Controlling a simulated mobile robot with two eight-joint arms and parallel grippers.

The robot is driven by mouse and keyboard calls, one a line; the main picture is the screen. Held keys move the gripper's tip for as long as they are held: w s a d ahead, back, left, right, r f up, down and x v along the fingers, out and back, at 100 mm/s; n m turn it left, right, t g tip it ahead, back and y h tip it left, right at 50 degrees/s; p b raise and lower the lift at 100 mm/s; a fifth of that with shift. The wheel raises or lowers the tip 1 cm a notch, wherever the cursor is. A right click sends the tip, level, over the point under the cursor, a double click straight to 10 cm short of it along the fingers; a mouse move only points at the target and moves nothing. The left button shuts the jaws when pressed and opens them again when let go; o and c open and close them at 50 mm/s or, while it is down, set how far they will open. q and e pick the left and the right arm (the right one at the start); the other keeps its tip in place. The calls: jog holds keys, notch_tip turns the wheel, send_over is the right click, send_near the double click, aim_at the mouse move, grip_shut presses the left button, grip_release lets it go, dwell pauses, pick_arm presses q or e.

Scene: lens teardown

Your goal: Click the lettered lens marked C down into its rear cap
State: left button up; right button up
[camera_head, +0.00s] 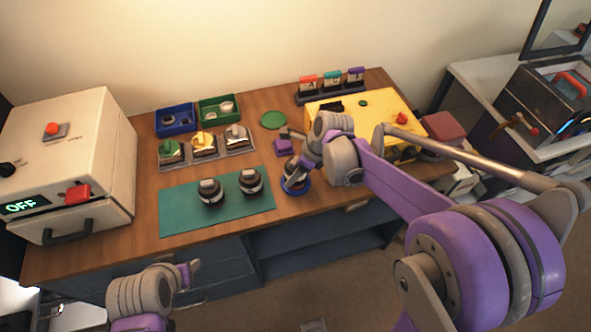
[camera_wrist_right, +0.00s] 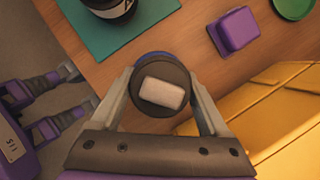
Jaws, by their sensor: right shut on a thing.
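My right gripper (camera_head: 297,166) is shut on a dark lens (camera_head: 293,170) at the front right of the table. In the right wrist view the gripper (camera_wrist_right: 163,98) has a finger on each side of this lens (camera_wrist_right: 143,103), which has a pale block (camera_wrist_right: 163,93) on top. A blue rear cap (camera_head: 297,191) shows under the lens; its blue rim (camera_wrist_right: 150,55) also shows in the wrist view. I cannot tell whether the lens is fully seated, and no letter is readable. My left gripper (camera_head: 190,271) is empty, in front of the table; its fingers look apart in the wrist view (camera_wrist_right: 82,98).
Two more dark lenses (camera_head: 211,192) (camera_head: 251,183) stand on the green mat (camera_head: 180,218). A purple block (camera_head: 283,147) and green disc (camera_head: 273,120) lie behind the held lens. A yellow box (camera_head: 375,108) stands close on the right. A white machine (camera_head: 80,130) fills the left end.

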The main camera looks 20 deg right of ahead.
aim_at(296, 160)
jog(key=shift+f+b, duration=0.55)
jog(key=shift+f, duration=0.05)
dwell(0.8)
jog(key=shift+f+b, duration=0.25)
jog(key=shift+b, duration=0.25)
dwell(3.9)
jog(key=shift+r+p, duration=1.65)
jog(key=shift+r, duration=1.4)
jog(key=shift+f, duration=0.1)
